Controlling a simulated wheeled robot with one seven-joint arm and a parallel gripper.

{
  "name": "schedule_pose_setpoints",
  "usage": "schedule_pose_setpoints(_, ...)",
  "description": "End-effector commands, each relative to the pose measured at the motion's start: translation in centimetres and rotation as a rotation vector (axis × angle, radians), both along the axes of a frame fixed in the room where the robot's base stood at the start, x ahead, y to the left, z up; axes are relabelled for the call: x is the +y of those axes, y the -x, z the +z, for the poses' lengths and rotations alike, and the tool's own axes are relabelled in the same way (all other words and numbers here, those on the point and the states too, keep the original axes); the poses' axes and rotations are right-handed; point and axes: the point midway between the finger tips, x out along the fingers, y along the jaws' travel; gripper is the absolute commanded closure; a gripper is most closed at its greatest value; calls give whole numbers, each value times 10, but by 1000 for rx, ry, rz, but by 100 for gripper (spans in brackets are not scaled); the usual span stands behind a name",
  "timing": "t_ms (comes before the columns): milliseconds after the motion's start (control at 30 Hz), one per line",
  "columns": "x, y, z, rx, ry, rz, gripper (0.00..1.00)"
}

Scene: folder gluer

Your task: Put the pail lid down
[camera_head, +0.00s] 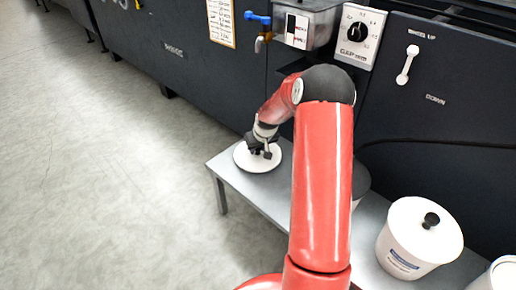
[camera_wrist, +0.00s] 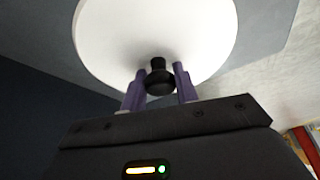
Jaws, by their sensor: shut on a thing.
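The pail lid (camera_head: 243,157) is a white disc with a black knob, at the left end of the grey bench (camera_head: 226,170). It lies flat on the bench top or just above it; I cannot tell which. My gripper (camera_head: 264,149) is over the lid, shut on its knob. In the wrist view the lid (camera_wrist: 155,35) fills the upper middle, and the black knob (camera_wrist: 158,80) sits between the two purple fingers of my gripper (camera_wrist: 159,84).
A white pail (camera_head: 408,250) with its own black-knobbed lid stands on the bench at right. Another white container (camera_head: 503,275) is cut off at the lower right corner. A dark machine with a knob panel (camera_head: 358,35) runs behind. Left floor is clear.

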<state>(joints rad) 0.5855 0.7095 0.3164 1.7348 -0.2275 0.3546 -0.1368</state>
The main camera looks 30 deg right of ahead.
Motion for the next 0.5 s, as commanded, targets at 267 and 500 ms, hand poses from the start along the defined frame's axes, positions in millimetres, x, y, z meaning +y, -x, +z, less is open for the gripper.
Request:
schedule_pose_setpoints(267, 1, 0, -4, -1, 0, 0, 94)
schedule_pose_setpoints(500, 1, 0, -2, 0, 0, 0, 48)
